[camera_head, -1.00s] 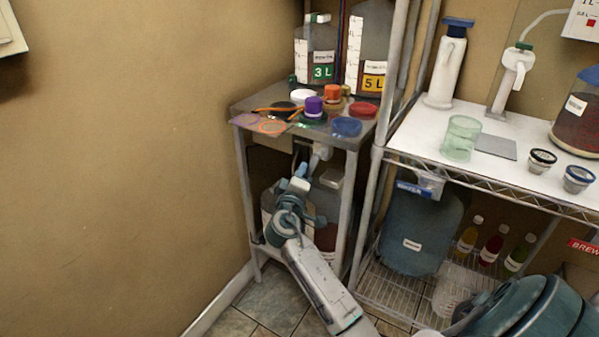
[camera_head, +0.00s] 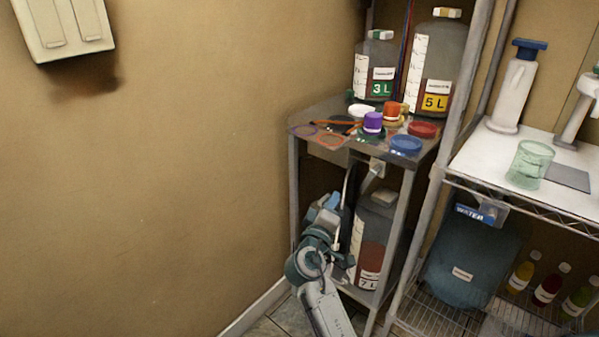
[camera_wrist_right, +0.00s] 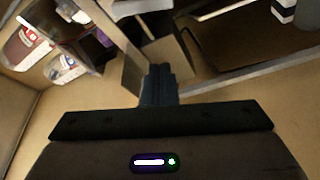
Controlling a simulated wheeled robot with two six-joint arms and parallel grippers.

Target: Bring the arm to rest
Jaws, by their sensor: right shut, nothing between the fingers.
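My right arm comes up from the bottom of the head view, in front of the small metal stand. My right gripper (camera_head: 372,175) is just below the stand's top, partly hidden by its own wrist. In the right wrist view its fingers (camera_wrist_right: 158,85) are together with nothing between them. My left gripper is not in view.
The metal stand (camera_head: 348,151) carries coloured lids, a purple cap (camera_head: 373,122), a 3 L jug (camera_head: 375,70) and a 5 L jug (camera_head: 434,70). A 7 L jug (camera_head: 375,225) stands below, close to my arm. A wire shelf (camera_head: 470,180) is at right. The wall side is clear.

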